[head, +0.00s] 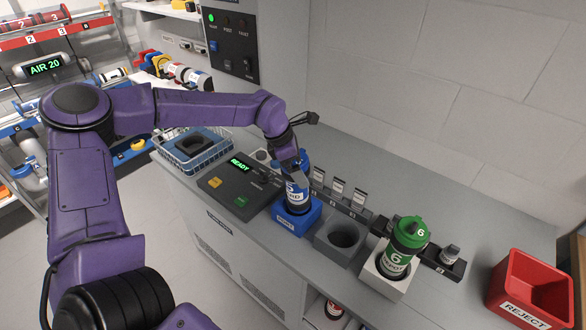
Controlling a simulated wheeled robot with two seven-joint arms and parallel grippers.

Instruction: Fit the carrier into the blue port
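A blue carrier (296,194) with a white numbered label stands at the blue port (285,219) on the grey counter. Its lower end is inside or right over the port's opening; I cannot tell how deep it sits. My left gripper (291,162) is at the carrier's blue top, above the port. The wrist and the small picture size hide the fingers, so I cannot tell whether they are shut on the carrier. My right gripper is out of view.
An empty grey port (342,240) is right of the blue one. A green carrier (404,246) stands in a white port (385,279). A control panel (238,186) reading READY and a blue basket (184,153) are left. A red reject bin (529,291) is far right.

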